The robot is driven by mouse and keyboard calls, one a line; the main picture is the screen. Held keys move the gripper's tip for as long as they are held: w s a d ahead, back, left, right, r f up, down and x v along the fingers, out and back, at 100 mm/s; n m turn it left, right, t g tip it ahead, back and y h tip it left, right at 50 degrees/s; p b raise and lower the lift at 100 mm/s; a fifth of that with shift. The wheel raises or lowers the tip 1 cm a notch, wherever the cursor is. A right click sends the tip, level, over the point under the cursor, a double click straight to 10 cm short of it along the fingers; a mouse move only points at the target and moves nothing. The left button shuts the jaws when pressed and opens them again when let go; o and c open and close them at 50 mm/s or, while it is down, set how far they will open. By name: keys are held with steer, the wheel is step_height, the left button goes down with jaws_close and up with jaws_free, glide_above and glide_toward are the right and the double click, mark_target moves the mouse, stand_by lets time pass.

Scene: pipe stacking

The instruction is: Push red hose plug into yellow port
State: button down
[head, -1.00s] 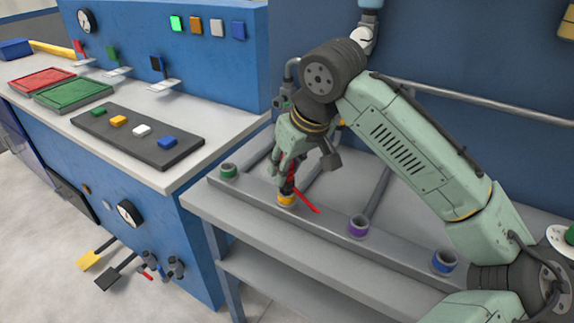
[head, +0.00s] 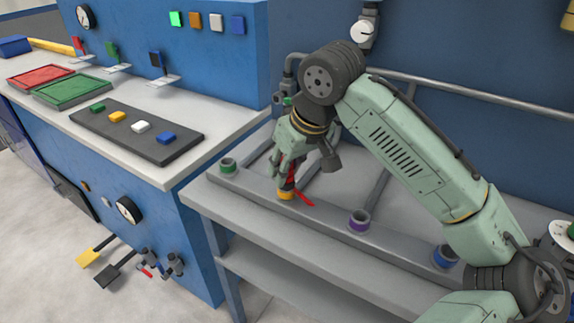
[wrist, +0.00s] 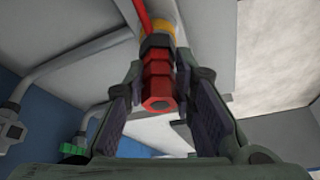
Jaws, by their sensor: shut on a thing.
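The red hose plug (wrist: 158,82) is between the fingers of my gripper (wrist: 160,105) in the wrist view. Its dark collar (wrist: 157,45) meets the yellow port (wrist: 167,30). In the head view my gripper (head: 288,178) points down over the yellow port (head: 286,195), shut on the red hose plug (head: 291,167). The plug stands about upright at the port's mouth, its end hidden by the port. How deep it sits I cannot tell. A red hose (head: 303,199) sticks out beside the port to the right.
A grey pipe (head: 470,97) runs along the back wall. A blue console (head: 190,215) stands left.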

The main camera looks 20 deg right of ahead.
steer(key=c, duration=1.3)
jaws_free()
steer(key=shift+r, duration=0.1)
